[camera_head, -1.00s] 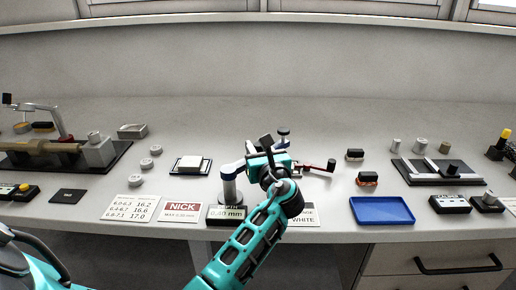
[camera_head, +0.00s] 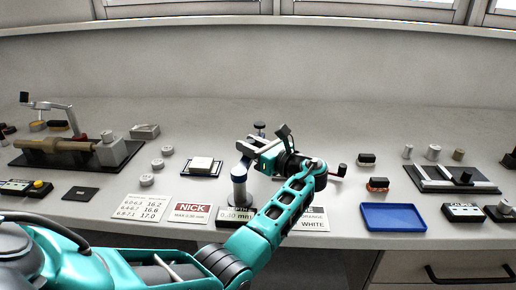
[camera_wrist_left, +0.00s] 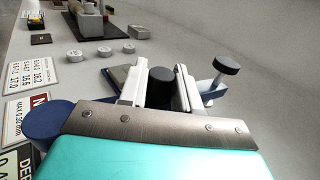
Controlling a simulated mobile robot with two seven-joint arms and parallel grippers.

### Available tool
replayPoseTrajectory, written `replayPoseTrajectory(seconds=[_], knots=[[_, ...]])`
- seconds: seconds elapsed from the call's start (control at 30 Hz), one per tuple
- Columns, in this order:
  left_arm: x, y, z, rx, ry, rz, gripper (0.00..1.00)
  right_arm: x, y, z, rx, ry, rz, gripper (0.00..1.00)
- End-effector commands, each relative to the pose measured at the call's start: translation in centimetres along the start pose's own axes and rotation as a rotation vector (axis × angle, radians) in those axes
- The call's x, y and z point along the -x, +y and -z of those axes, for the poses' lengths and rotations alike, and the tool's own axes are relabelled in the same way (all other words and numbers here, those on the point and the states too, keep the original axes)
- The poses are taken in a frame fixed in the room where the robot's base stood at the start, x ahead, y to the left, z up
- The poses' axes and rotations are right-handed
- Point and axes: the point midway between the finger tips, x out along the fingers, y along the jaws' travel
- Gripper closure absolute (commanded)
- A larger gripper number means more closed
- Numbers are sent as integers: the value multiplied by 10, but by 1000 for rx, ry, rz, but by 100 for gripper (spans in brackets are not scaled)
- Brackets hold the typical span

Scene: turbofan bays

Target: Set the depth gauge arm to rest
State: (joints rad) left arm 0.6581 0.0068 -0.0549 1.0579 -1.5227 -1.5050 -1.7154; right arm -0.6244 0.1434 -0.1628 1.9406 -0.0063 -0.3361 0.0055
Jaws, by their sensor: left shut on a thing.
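The depth gauge has a grey post (camera_head: 239,193) with a blue cap, behind a readout marked in mm. In the left wrist view the blue cap (camera_wrist_left: 50,120) is at the lower left and a blue arm passes behind my fingers. My left gripper (camera_head: 256,147) is just behind and right of the post, fingers pointing left. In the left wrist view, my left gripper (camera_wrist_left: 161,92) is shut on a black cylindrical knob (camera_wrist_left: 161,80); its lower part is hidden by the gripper. My right gripper is not in view.
A dark-topped knob (camera_head: 259,126) on a blue piece stands just behind the gripper. A black pad with a white block (camera_head: 201,163) and grey discs (camera_head: 147,180) lie left. The back of the bench is clear.

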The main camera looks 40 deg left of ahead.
Motion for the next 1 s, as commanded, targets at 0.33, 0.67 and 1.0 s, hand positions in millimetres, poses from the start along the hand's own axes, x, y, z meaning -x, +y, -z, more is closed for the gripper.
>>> replayPoseTrajectory(seconds=[0.33,0.67,1.0], knots=[[-14,8,1,0,1,-161,100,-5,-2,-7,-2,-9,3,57],[-16,10,1,0,2,-195,100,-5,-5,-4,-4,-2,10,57],[-16,10,1,0,2,-194,59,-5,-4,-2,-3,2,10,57]])
